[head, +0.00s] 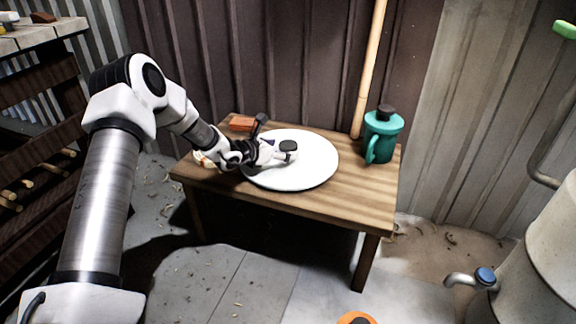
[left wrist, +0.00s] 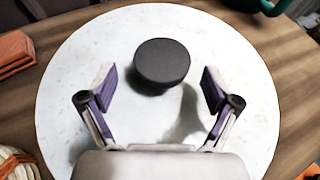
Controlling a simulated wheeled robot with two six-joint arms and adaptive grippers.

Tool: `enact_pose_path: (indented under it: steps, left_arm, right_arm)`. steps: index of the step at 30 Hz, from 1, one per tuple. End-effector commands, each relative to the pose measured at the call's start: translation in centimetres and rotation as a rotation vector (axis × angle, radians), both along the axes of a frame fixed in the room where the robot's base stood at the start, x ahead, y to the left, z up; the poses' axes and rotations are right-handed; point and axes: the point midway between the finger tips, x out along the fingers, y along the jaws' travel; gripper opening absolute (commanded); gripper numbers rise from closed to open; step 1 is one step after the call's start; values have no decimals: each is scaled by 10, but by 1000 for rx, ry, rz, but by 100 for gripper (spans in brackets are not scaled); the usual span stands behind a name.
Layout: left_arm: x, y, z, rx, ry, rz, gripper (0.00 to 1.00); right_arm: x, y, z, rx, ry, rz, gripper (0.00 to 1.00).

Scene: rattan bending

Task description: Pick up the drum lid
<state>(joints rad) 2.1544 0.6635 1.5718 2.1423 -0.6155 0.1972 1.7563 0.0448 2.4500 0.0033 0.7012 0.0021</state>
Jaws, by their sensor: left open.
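The drum lid is a round white disc (head: 315,162) with a dark round knob (head: 288,145) at its middle, lying flat on a small wooden table. In the left wrist view the white lid (left wrist: 75,75) fills most of the picture, and its dark knob (left wrist: 162,62) stands just ahead of the fingers. My left gripper (head: 279,152) is over the lid, close to the knob. Its two purple-padded fingers (left wrist: 159,88) are spread wide, with the knob lying between and slightly beyond their tips, and nothing is held. My right gripper is not seen.
The wooden table (head: 365,205) also bears a teal jug (head: 382,138) at the right and an orange block (head: 241,124) at the back left. A pale pole (head: 370,70) leans behind it. A large pale tank with a blue-capped tap (head: 485,276) stands at the lower right.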

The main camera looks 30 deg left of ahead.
Motion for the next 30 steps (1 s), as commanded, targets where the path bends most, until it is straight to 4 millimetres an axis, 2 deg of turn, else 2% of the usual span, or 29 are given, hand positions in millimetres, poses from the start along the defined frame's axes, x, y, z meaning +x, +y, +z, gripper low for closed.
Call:
enact_pose_path:
  steps: [1,6,11,12,14,15,19,30]
  left_arm:
    - [9,-4,-14,5,-1,-4,89]
    - [27,-7,-15,1,0,0,89]
    - [27,-7,-12,0,0,0,89]
    - [27,-7,-12,0,0,0,82]
    - [27,-7,-13,0,1,-1,61]
    - [27,-7,-13,0,1,-1,46]
    - [27,-7,-13,0,1,-1,0]
    - [27,-7,-7,0,-1,-1,0]
  right_arm:
    - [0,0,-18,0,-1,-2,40]
    - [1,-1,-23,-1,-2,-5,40]
    - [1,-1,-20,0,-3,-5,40]
    - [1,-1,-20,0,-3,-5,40]
    - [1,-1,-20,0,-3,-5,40]
    - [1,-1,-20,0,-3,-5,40]
    - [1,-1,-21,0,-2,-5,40]
    - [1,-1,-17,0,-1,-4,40]
